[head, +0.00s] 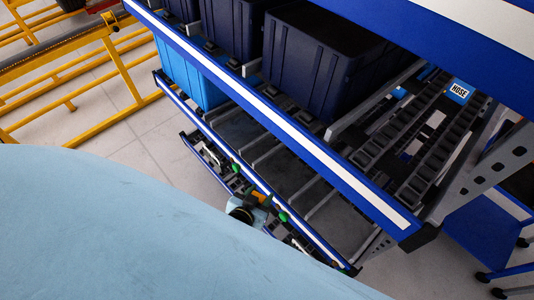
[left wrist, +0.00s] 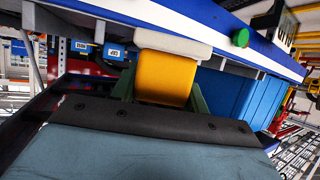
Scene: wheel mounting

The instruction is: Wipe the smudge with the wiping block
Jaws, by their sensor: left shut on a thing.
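The wiping block (left wrist: 166,72) is yellow with a pale grey-white pad on its far end. My left gripper (left wrist: 163,92) is shut on it, with a dark green finger on each side. In the left wrist view the pad overlaps the blue and white front rail (left wrist: 222,45) of a shelf; I cannot tell if it touches. In the head view my left gripper (head: 254,203) is small and partly hidden, beside the lower shelf's front rail, with a bit of the yellow block (head: 262,197) showing. I see no smudge; the pad may hide part of the rail. My right gripper is not in view.
Green round buttons (left wrist: 241,38) sit on the rail near the block. The upper shelf rail (head: 290,122) overhangs the lower one. Dark blue bins (head: 318,62) and a light blue bin (head: 203,84) stand on the rack. Yellow frames (head: 112,60) stand at the far left.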

